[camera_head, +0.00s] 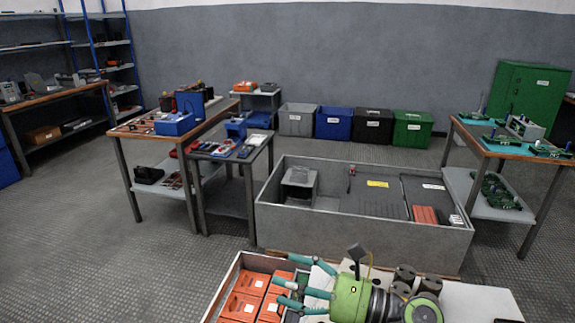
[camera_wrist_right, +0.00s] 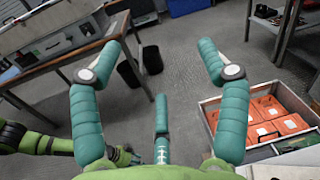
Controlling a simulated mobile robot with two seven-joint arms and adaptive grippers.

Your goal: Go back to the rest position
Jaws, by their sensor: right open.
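My right gripper (camera_head: 290,279) is at the bottom middle of the head view, with its teal fingers pointing left and its green body to their right. In the right wrist view, the gripper (camera_wrist_right: 160,65) has its fingers spread wide with nothing between them. In the head view, the fingers overlap the right part of a grey-walled tray (camera_head: 221,297) of orange boxes (camera_head: 240,306); I cannot tell the height between them. The tray also shows at the right of the wrist view (camera_wrist_right: 208,102).
A large grey bin (camera_head: 350,238) stands beyond the gripper. A table with tools (camera_head: 123,130) is at left, and a table with circuit boards (camera_head: 520,155) at right. Blue (camera_head: 333,124), black (camera_head: 372,127) and green (camera_head: 412,130) crates line the wall. Floor (camera_head: 90,240) at left is free.

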